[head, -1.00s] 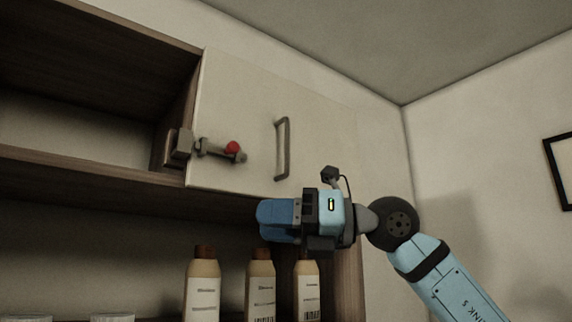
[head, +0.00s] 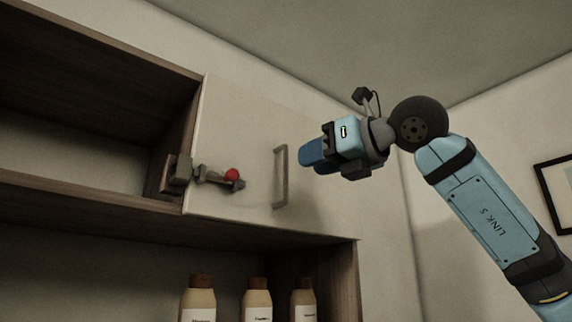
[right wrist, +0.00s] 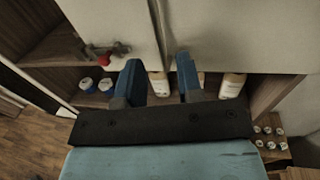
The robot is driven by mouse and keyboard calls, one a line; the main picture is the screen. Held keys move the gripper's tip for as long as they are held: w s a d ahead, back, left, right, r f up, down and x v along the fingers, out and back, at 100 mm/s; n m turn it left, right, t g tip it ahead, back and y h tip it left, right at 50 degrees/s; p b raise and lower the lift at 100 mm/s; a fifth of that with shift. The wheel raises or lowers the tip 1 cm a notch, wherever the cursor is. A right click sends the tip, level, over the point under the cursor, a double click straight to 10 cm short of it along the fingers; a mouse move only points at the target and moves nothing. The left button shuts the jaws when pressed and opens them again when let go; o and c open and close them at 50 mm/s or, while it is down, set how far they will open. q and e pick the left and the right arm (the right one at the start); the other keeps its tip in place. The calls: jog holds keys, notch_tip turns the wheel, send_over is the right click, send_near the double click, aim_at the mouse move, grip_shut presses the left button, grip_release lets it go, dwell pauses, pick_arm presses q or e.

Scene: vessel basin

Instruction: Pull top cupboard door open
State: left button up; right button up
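The top cupboard door (head: 245,135) is a pale flat panel and looks shut. Its grey vertical bar handle (head: 281,177) is on the right part of the panel. In the right wrist view the handle (right wrist: 159,28) shows as a bar beyond the gap between my fingers. My right gripper (head: 306,153) is just right of the handle in the head view, level with its upper part. In the right wrist view its blue fingers (right wrist: 158,64) are spread apart with nothing gripped. A grey latch with a red knob (head: 231,174) sits at the door's left edge. My left gripper is not in view.
An open wooden compartment (head: 75,140) is left of the door. Several brown-capped bottles (head: 257,302) stand on the shelf below. The right wall (head: 470,120) bears a framed picture (head: 556,195). The space in front of the door's right part holds my right arm.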

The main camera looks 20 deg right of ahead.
aim_at(286, 195)
jog(key=p+x, duration=0.1)
jog(key=x, duration=0.6)
grip_shut()
